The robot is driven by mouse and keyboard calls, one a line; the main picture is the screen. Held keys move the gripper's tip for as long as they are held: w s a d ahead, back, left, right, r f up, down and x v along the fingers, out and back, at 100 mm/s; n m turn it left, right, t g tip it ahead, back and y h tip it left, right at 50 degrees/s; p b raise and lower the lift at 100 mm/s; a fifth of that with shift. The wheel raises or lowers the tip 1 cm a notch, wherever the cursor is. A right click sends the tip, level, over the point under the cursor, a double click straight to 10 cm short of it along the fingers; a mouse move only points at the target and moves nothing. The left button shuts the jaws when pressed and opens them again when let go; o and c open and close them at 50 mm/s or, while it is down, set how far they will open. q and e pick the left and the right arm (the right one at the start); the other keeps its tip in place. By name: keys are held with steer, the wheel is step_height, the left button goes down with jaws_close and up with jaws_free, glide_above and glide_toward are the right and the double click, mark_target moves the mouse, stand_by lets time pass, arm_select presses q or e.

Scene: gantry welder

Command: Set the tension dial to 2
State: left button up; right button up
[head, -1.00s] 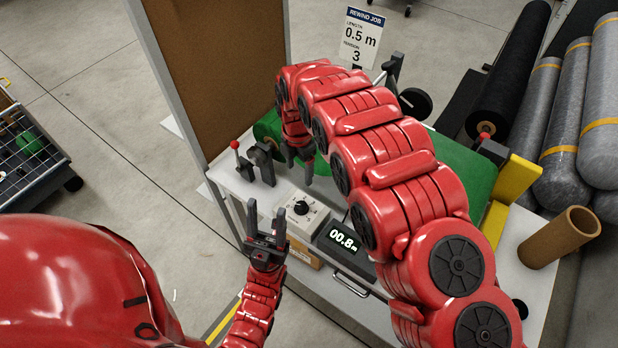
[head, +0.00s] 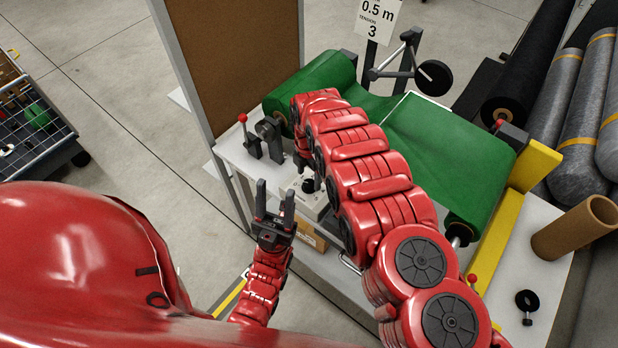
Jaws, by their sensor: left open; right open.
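The tension dial (head: 308,186) is a black knob on a small white box (head: 293,198) on the machine's front shelf. Its scale and pointer are too small to read. My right arm reaches over the machine from the right, and its gripper (head: 308,168) points down just behind the dial. That gripper is open, partly hidden by its own arm; I cannot tell whether it touches the knob. My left gripper (head: 273,205) is open and empty, pointing up, in front and to the left of the white box. The job sign (head: 376,20) reads 0.5 m and tension 3.
Green sheet (head: 450,145) runs across the machine behind my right arm. A red-knobbed lever (head: 245,130) stands left of the dial. A cardboard tube (head: 575,228) and a black knob-like part (head: 527,303) are at the right. A brown panel (head: 225,70) stands at the back left.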

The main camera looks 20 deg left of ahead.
mark_target(309, 183)
steer(key=shift+w+f, duration=0.15)
steer(key=shift+f, duration=1.4)
jaws_close()
